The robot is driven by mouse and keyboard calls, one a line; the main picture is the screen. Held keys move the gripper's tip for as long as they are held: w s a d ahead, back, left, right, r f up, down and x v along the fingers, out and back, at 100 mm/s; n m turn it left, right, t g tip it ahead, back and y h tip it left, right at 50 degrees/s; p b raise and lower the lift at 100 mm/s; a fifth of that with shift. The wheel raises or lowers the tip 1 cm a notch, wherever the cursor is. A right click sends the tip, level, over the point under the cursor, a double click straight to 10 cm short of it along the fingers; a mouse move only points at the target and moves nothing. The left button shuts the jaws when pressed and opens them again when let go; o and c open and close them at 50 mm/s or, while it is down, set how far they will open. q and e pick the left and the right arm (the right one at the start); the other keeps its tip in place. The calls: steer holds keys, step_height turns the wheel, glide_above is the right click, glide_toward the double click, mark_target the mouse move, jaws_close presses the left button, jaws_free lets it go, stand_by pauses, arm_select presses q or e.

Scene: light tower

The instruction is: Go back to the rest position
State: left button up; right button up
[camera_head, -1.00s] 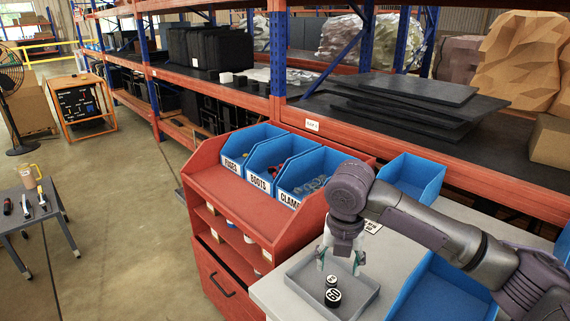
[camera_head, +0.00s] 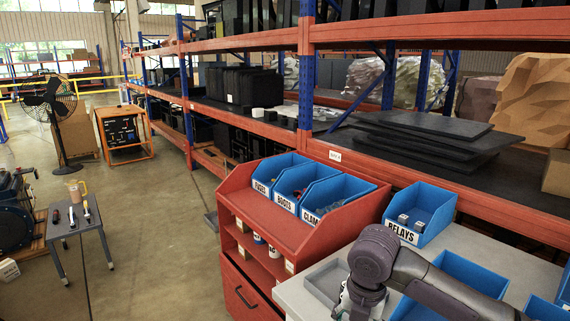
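My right arm comes in from the lower right. My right gripper (camera_head: 350,308) is at the bottom edge of the head view, in front of a grey tray (camera_head: 322,284) on the workbench. Its fingertips are cut off or hidden, so I cannot tell whether it is open or shut. The black-and-white round parts in the tray are out of view now. My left gripper is not in view.
A red cabinet (camera_head: 262,212) holds blue bins labelled fuses, boots and clamps. A blue relays bin (camera_head: 421,214) stands on the grey bench (camera_head: 470,246) beside other blue bins. Orange racks run behind. A small table (camera_head: 75,222) stands left; the floor between is clear.

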steer(key=s+a+f+m+t+y, duration=0.1)
steer(key=s+a+f+m+y, duration=0.45)
steer(key=s+f+m, duration=0.7)
steer(key=s+d+f+m+t+h, duration=0.1)
steer(key=s+d+f+m+h, duration=0.15)
steer(key=s+d+m, duration=0.55)
steer(key=s+d+f+m+h, duration=0.1)
steer(key=s+d+m+h, duration=0.25)
steer(key=s+m, duration=0.4)
step_height(320, 180, down, 28)
steer(key=m+g, duration=0.1)
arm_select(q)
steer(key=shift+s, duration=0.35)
arm_select(e)
steer(key=s+d+f+g, duration=0.1)
steer(key=s+d+f, duration=0.2)
steer(key=s+f, duration=1.1)
steer(key=shift+s+d+f, duration=0.2)
steer(key=shift+s+f, duration=0.15)
steer(key=shift+s, duration=0.8)
